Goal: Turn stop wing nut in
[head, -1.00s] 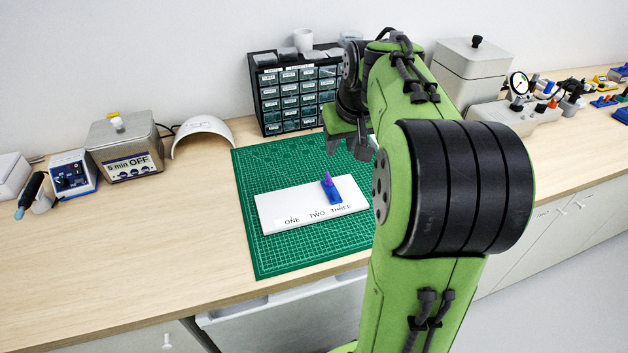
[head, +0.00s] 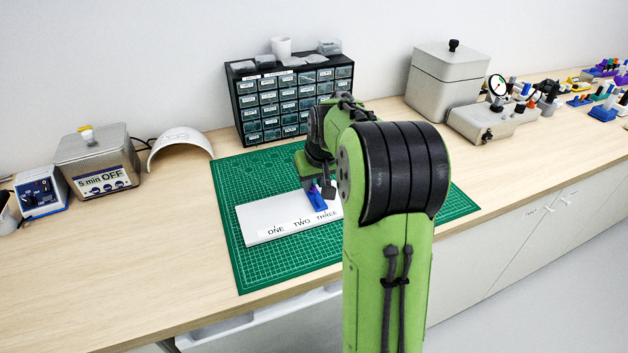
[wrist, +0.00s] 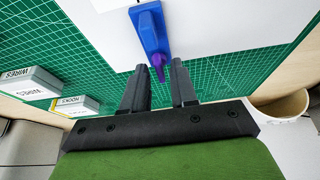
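A white board (head: 262,217) labelled ONE, TWO, THREE lies on the green mat. A blue stop block (head: 317,201) sits on it between the TWO and THREE marks; it also shows in the wrist view (wrist: 151,32). A purple wing nut (wrist: 158,68) sticks out of the block's near end in the wrist view; my gripper hides it in the head view. My gripper (wrist: 157,64) is open, its two dark fingers apart on either side of the purple nut with visible gaps. In the head view my gripper (head: 319,187) is right over the block.
The green cutting mat (head: 235,175) has free room around the board. A black drawer cabinet (head: 290,100) stands behind. Boxes labelled WIRES (wrist: 30,82) and HOOKS (wrist: 75,105) and a white cup (wrist: 280,108) show in the wrist view. A timer box (head: 98,165) stands at left.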

